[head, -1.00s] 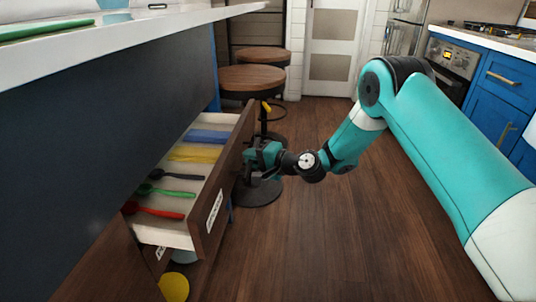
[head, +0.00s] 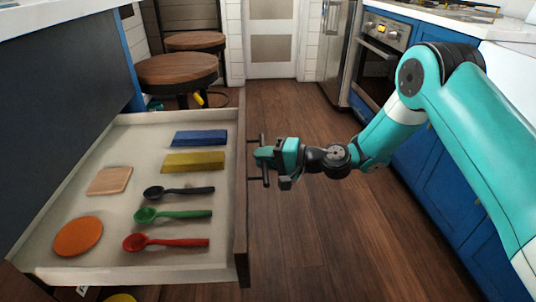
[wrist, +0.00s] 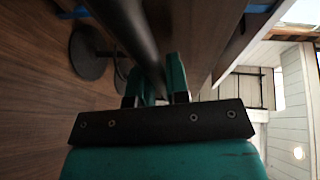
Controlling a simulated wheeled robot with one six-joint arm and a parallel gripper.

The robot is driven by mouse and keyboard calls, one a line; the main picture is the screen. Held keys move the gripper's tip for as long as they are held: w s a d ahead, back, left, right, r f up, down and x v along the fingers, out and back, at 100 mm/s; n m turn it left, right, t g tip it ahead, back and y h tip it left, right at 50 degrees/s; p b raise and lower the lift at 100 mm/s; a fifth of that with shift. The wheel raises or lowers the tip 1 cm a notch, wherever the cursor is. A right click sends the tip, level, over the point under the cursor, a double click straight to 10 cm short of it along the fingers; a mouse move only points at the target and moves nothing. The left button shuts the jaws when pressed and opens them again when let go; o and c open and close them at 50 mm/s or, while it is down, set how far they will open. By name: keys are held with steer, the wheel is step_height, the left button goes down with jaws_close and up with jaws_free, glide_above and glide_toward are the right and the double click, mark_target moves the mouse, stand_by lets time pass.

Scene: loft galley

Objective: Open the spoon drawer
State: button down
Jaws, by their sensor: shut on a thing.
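The spoon drawer (head: 110,145) stands far out from the dark counter in the head view. A black spoon (head: 180,192), a green spoon (head: 172,214) and a red spoon (head: 166,242) lie in it. Its front (head: 241,200) faces right and carries a dark bar handle (head: 264,150). My gripper (head: 266,156) is at the handle, shut on it. In the wrist view the dark bar (wrist: 138,40) runs between my gripper's teal fingers (wrist: 158,82).
The drawer also holds a blue block (head: 200,138), a yellow block (head: 194,162), a wooden square (head: 110,181) and an orange disc (head: 78,237). Wooden stools (head: 176,70) stand beyond it. Blue cabinets (head: 440,160) line the right; the floor (head: 310,230) between is clear.

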steer(key=shift+d, duration=0.3)
steer(key=c, duration=1.1)
jaws_free()
steer(key=p+v, duration=0.2)
steer(key=v, duration=1.5)
steer(key=shift+s+d+r, duration=0.1)
steer(key=shift+s+d, duration=0.05)
steer(key=shift+d, duration=0.05)
